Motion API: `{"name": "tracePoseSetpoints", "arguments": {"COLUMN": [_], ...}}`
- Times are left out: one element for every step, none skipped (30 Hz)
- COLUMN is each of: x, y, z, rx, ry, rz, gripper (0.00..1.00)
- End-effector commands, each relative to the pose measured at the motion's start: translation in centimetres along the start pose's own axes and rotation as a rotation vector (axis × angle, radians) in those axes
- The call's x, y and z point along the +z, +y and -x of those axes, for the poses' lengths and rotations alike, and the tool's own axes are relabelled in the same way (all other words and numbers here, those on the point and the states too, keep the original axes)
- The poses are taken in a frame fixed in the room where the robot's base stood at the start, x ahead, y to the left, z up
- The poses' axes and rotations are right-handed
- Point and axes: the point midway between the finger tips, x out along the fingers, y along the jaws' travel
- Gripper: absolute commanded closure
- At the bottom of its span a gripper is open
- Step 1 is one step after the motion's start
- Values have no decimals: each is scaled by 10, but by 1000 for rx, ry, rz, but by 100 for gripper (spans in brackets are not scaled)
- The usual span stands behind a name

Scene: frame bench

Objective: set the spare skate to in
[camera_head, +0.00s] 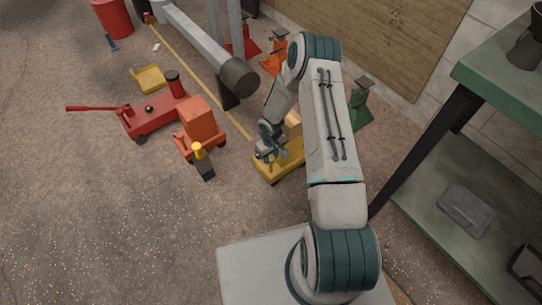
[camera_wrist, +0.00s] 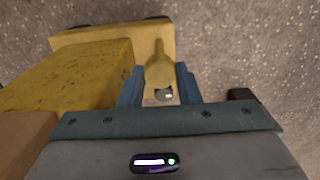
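A yellow skate (camera_head: 269,168) with a block on it (camera_head: 293,124) stands on the floor beneath my gripper, and my arm hides part of it. In the wrist view its yellow body (camera_wrist: 75,75) and end plate (camera_wrist: 110,40) fill the left and top. A yellow bottle-shaped lever (camera_wrist: 159,68) lies between the blue fingers of my gripper (camera_wrist: 160,82). Both fingers appear to touch its sides. An orange skate (camera_head: 214,142) carrying an orange block (camera_head: 197,117) stands just left in the head view. I cannot tell by a label which skate is the spare.
A red jack (camera_head: 150,116) with a long handle is farther left. A green shelf unit (camera_head: 484,79) stands at right. The floor at front left is clear.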

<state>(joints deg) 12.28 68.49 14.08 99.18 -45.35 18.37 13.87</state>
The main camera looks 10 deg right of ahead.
Motion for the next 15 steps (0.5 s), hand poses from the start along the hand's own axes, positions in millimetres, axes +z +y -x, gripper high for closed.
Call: {"name": "tracePoseSetpoints", "arguments": {"x": [1,1,1,1,1,1,0,0,0,0,0,0,0,-1,-1], "y": [6,7,6,6,6,5,5,4,4,4,3,3,3,3,2], "z": [0,0,0,0,0,0,0,0,0,0,0,0,0,1,3], "rx": [8,8,7,7,7,7,7,7,7,6,6,6,6,6,6], "ry": [-1,-1,0,0,0,0,0,0,0,0,0,1,1,1,2], "rz": [-6,-6,-6,-6,-5,-4,-4,-3,-2,-2,-2,-1,-1,-1,0], "gripper": [61,61,61,61,61,61,61,61,61,61,61,61,61,61,61]}}
